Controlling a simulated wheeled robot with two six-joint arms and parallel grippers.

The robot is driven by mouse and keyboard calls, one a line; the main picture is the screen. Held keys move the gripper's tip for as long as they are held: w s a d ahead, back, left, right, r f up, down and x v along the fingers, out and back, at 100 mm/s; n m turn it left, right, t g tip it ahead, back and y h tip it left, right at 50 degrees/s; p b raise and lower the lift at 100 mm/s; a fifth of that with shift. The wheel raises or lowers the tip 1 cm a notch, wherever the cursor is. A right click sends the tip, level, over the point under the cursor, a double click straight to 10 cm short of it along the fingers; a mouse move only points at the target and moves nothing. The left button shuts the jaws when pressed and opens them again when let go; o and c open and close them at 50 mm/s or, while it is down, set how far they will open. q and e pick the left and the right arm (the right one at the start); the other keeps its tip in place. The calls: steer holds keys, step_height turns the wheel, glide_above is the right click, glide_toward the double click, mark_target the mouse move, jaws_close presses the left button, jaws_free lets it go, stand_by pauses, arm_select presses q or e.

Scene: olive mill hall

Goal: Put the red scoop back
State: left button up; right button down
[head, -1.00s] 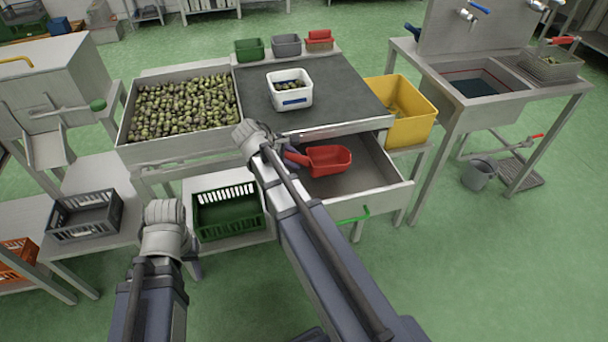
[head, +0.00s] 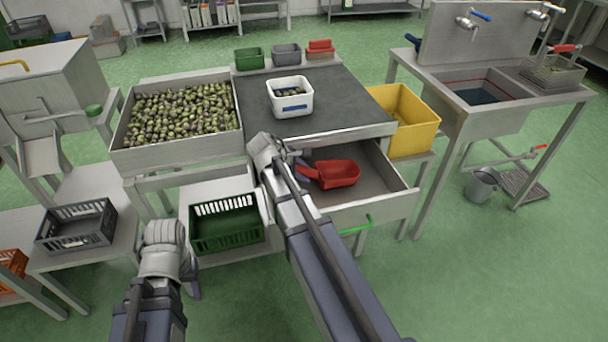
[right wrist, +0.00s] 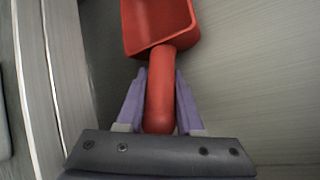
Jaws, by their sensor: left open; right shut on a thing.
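The red scoop (head: 338,174) is at the open drawer (head: 385,205) under the dark-topped table. Its handle (right wrist: 159,95) lies between the two purple fingers of my right gripper (right wrist: 160,100), which is shut on it. In the right wrist view the scoop's bowl (right wrist: 158,22) points away from the gripper. Whether the scoop touches the drawer floor I cannot tell. My right gripper (head: 302,166) is partly hidden by its own wrist in the head view. My left gripper (head: 194,284) is low at the left, in front of the green crate, open, its fingers mostly hidden by the wrist.
A white tub (head: 290,97) with olives stands on the table, beside the olive tray (head: 115,150). A green crate (head: 228,235), a grey crate (head: 75,240) and a yellow bin (head: 412,140) are near. The drawer's green handle (head: 356,226) sticks out in front.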

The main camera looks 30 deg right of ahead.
steer(key=c, duration=1)
jaws_free()
steer(key=shift+f, duration=0.15)
steer(key=o, duration=0.4)
steer(key=shift+o, duration=0.2)
steer(key=shift+r, duration=0.3)
steer(key=p+v, duration=0.9)
steer(key=v, duration=0.3)
steer(key=shift+f, duration=0.1)
